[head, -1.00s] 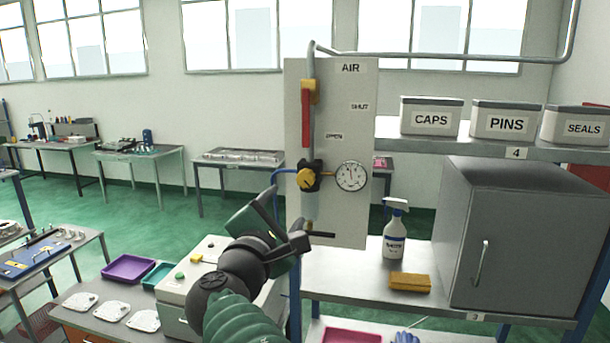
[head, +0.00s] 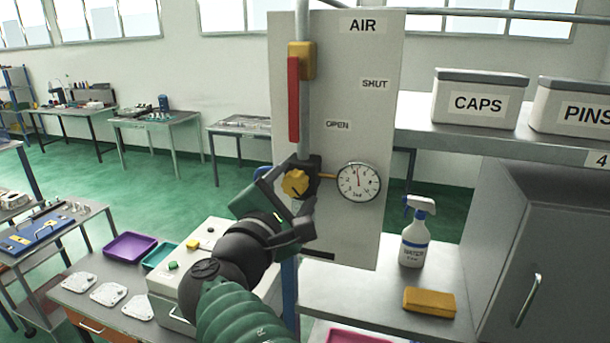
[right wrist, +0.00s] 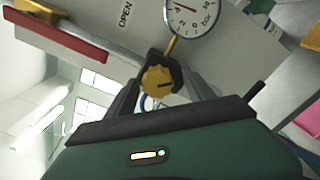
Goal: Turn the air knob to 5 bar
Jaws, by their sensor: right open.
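The yellow air knob (head: 295,183) sits on a dark regulator body on the grey AIR panel (head: 345,225). It also shows in the right wrist view (right wrist: 157,79), facing the gripper. The round white gauge (head: 358,182) is just right of the knob; its needle points nearly straight up, and the small numbers are hard to read. My right gripper (head: 292,190) is open at the knob, with a finger on either side of it. In the right wrist view the knob appears between the two fingertips; contact cannot be told. My left gripper is not in view.
A red lever (head: 294,100) hangs vertically along the pipe above the knob. A spray bottle (head: 415,236) and yellow sponge (head: 429,301) stand on the shelf at right, beside a grey cabinet (head: 505,255). Purple (head: 131,247) and teal trays lie lower left.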

